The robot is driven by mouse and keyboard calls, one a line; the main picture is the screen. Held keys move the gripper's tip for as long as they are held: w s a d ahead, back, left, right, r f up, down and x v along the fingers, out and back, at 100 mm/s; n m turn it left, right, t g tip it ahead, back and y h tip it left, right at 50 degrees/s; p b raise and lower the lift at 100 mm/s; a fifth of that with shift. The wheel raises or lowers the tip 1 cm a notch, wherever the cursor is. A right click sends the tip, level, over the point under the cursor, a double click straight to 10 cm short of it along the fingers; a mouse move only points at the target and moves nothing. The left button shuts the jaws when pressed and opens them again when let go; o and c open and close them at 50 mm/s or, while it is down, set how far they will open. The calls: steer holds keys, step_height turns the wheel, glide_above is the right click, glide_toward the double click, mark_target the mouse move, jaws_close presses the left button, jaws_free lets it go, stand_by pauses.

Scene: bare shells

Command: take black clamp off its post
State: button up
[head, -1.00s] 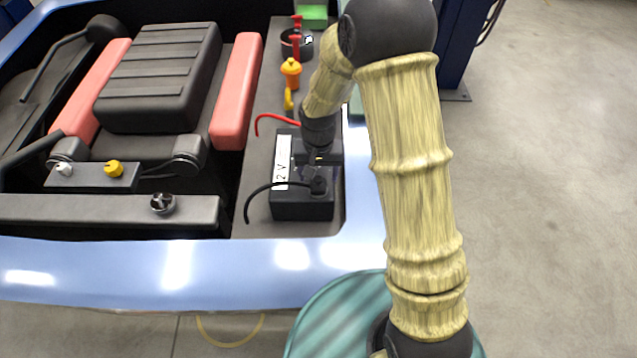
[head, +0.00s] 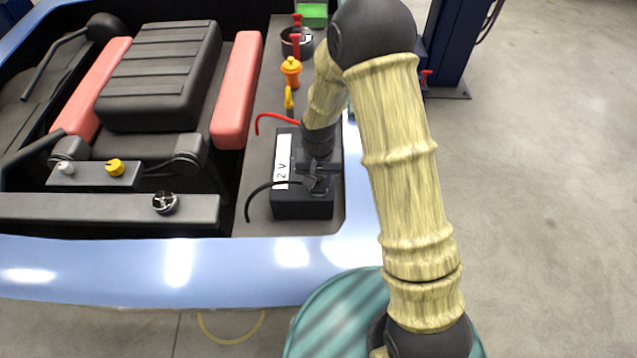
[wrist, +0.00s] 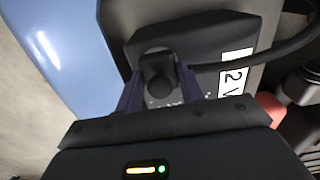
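The black clamp (wrist: 158,73) sits on top of the black battery (wrist: 205,42), its black cable (wrist: 265,55) running off to the right in the wrist view. In the head view the battery (head: 290,208) shows its white "2 V" label, and the clamp (head: 318,187) is partly hidden by my gripper. My gripper (wrist: 160,92) is above the battery with its two dark fingers apart, one on each side of the clamp. A small gap seems to show beside the clamp. The post under the clamp is hidden.
A red cable (head: 275,118) curves at the battery's far side. An orange-capped part (head: 290,72) and a yellow handle (head: 288,100) stand farther back. The blue body rim (head: 180,265) runs along the front, and a black-and-red seat (head: 160,75) is at the left.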

mark_target(318, 177)
steer(key=c, duration=0.4)
steer(key=shift+r, duration=0.1)
step_height(318, 177, up, 10)
steer(key=shift+f+b, duration=0.1)
steer(key=shift+b, duration=0.75)
